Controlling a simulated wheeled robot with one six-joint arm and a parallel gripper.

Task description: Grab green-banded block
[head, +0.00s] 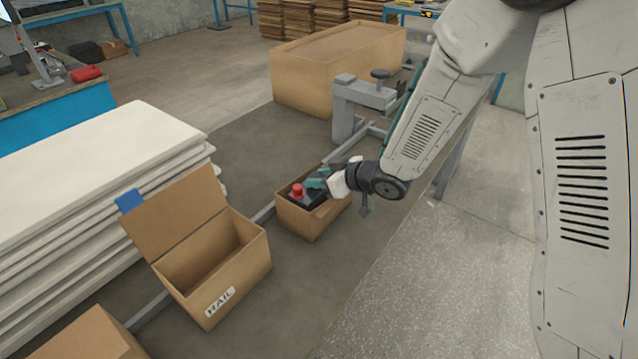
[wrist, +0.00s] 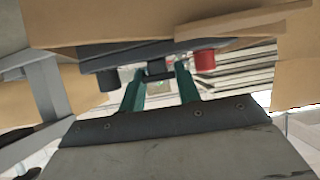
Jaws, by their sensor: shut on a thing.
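A dark block (head: 313,199) with a red terminal (head: 297,189) on top is at the mouth of a small open cardboard box (head: 302,224), mostly inside its walls. My gripper (head: 317,182), with teal fingers, reaches it from the right. In the wrist view my gripper (wrist: 160,82) is shut on a dark bar-like part of the block (wrist: 110,55), between its red and dark terminals. No green band shows clearly; the block's sides are hidden by the box. I cannot tell whether the block rests on the box floor.
An open box marked RAIL (head: 220,301) stands to the left, and another box (head: 82,338) at the lower left. White panels (head: 100,150) are stacked at the left. A grey metal stand (head: 347,105) and a large box (head: 335,62) are behind. Concrete floor at right is clear.

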